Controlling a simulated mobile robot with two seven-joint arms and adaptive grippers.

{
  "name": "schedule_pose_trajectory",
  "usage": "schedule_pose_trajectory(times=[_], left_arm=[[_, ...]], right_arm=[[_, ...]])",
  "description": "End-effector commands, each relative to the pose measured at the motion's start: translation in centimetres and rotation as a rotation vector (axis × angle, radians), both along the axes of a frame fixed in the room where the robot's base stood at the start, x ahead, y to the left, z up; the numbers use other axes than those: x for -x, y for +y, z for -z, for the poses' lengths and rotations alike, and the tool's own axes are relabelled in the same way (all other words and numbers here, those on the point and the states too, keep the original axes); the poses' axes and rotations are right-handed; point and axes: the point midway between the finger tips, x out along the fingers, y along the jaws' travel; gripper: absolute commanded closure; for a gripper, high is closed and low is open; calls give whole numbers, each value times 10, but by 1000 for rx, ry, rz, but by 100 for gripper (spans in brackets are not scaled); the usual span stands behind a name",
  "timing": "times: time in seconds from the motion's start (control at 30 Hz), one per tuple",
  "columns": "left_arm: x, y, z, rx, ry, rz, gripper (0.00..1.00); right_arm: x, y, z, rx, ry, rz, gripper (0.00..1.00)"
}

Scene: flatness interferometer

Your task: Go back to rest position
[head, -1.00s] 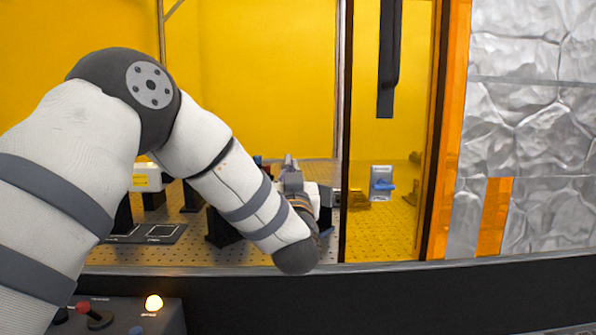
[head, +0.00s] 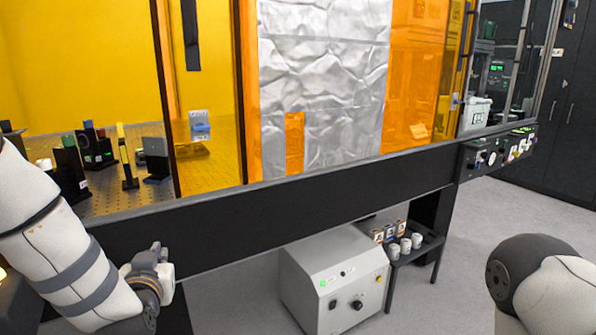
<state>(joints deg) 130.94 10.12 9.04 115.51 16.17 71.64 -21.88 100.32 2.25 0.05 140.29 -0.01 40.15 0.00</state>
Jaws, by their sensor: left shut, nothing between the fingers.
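My left gripper (head: 156,262) is at the lower left, in front of the black front edge of the optical table. It is shut and holds nothing; its fingertips are small and partly hidden by the wrist. My left arm comes in from the left edge, bent down towards the gripper. Part of my right arm shows at the lower right over the floor, and its gripper is out of view.
The perforated table (head: 101,203) carries several dark optics mounts behind the black front beam (head: 330,212). Crinkled silver foil (head: 322,85) and orange panels close its front. A grey box (head: 333,285) stands below, beside a small shelf with white cups (head: 405,246). Grey floor is clear at right.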

Motion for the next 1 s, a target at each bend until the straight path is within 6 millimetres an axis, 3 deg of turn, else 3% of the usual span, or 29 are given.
schedule_pose_trajectory(times=[0.03,0.1,0.17,0.2,0.27,0.3,0.4,0.5,0.6,0.73,1.0], left_arm=[[22,-9,42,22,112,35,100],[60,-20,97,63,277,78,100],[100,-29,141,100,426,106,100],[130,-33,167,124,527,122,100],[179,-40,202,161,679,138,100],[215,-43,221,185,783,142,100],[304,-48,252,237,1033,141,100],[378,-50,263,277,1237,127,100],[426,-50,263,298,1367,111,100],[450,-50,260,309,1434,101,100],[450,-50,260,309,1436,101,100]], right_arm=[[0,0,0,0,1,0,34],[1,0,0,0,1,0,34],[1,0,0,1,2,1,34],[1,0,-1,1,2,1,34],[1,0,-1,1,2,1,34],[1,0,-1,1,2,1,34],[1,0,-1,1,2,1,34],[1,0,-1,1,2,1,34],[1,0,-1,1,2,1,34],[1,0,-1,1,1,1,34],[1,0,-1,1,1,1,34]])
